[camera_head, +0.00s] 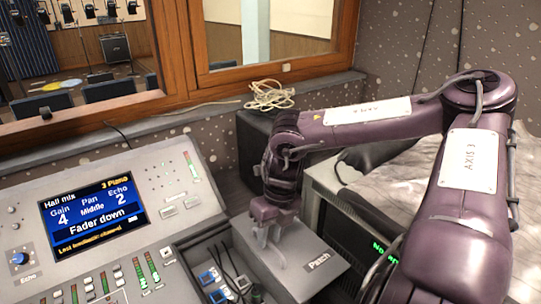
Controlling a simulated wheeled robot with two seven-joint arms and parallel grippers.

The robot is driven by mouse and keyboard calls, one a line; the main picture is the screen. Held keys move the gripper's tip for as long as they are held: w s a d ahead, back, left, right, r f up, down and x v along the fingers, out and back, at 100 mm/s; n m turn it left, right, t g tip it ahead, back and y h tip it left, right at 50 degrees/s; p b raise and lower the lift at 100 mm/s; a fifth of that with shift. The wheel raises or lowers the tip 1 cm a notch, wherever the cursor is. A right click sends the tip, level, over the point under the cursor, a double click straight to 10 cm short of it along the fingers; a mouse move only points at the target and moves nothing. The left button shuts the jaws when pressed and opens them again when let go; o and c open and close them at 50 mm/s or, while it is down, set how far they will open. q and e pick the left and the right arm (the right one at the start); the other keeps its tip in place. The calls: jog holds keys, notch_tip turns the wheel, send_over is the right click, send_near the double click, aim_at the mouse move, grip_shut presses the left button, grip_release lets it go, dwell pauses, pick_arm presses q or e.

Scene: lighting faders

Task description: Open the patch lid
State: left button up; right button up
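The patch lid (317,263) is a flat grey panel labelled "Patch", right of the mixing desk at the bottom centre. To its left is an open dark recess (212,278) with blue and pale sockets and black cables. My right gripper (272,248) points down over the left part of the lid, its fingertips at or very near the surface. Its fingers look close together, but I cannot tell whether they grip anything. Any handle there is hidden by the fingers. My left gripper is not in view.
The mixing desk (120,165) with a lit screen (95,215), knobs and faders fills the left. A rack unit with green lettering (383,250) is right of the lid.

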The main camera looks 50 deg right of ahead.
notch_tip(320, 180, up, 8)
jog(key=d, duration=0.1)
jog(key=shift+s+d+f, duration=0.15)
jog(key=shift+d+f, duration=0.05)
dwell(0.7)
